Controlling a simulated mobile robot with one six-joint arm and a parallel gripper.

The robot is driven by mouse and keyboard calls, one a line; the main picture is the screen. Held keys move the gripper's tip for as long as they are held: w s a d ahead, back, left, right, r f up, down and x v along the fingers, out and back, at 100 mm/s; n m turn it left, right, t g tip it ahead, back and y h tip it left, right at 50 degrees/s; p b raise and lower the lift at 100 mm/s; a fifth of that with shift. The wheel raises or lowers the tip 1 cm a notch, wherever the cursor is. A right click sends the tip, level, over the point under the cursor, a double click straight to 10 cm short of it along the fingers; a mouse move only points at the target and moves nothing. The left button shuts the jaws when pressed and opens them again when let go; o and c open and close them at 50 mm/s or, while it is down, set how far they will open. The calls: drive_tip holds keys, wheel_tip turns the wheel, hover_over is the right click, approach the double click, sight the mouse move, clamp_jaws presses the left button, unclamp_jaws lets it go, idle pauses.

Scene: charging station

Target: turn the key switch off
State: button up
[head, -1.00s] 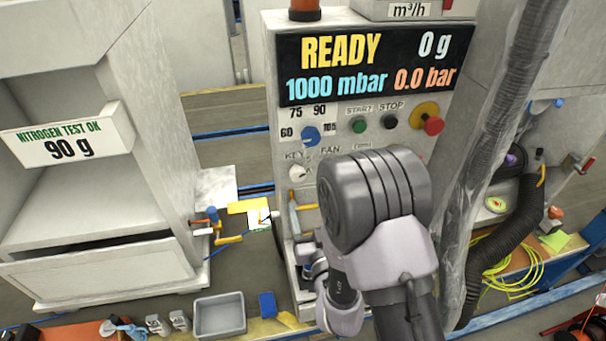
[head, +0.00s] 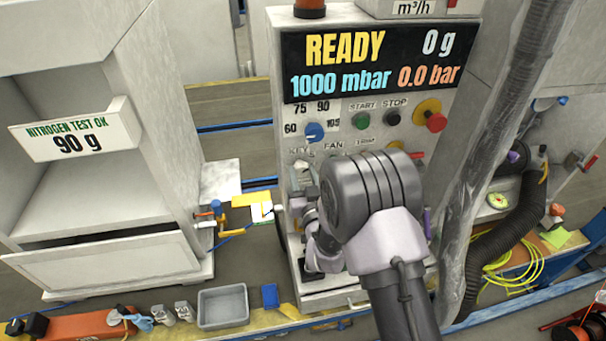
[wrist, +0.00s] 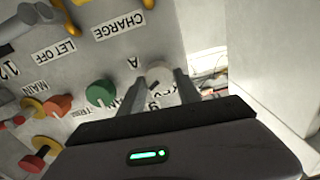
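The key switch (wrist: 160,84) is a pale round knob on the grey panel, beside a small "A" label. In the wrist view it shows between the two fingertips of my gripper (wrist: 160,80). The fingers stand apart on either side of it, and I cannot tell whether they touch it. Which way the key points is not clear.
The charging panel's display (head: 375,62) reads READY. A blue dial (head: 314,131), a green start button (head: 362,119), a black stop button (head: 392,118) and a red emergency button (head: 436,121) are close by. A hanging hose (head: 500,150) is at right.

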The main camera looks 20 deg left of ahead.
clamp_jaws()
drive_tip(key=shift+f+b, duration=0.1)
drive_tip(key=shift+b, duration=0.45)
drive_tip(key=shift+f+n+b, duration=0.15)
drive_tip(key=shift+n+b, duration=0.65)
drive_tip(key=shift+b, duration=0.2)
drive_tip(key=n+b, duration=0.1)
drive_tip(key=b, duration=0.1)
drive_tip(key=shift+a+f+n+b, duration=0.1)
drive_tip(key=shift+n+b, duration=0.2)
drive_tip(key=shift+b, duration=0.05)
drive_tip(key=n+b, duration=0.5)
drive_tip(key=b, duration=0.1)
drive_tip(key=shift+s+b, duration=0.1)
drive_tip(key=shift+b, duration=0.25)
drive_tip(key=n+b, duration=0.3)
drive_tip(key=shift+r+n, duration=0.25)
drive_tip(key=shift+n, duration=0.25)
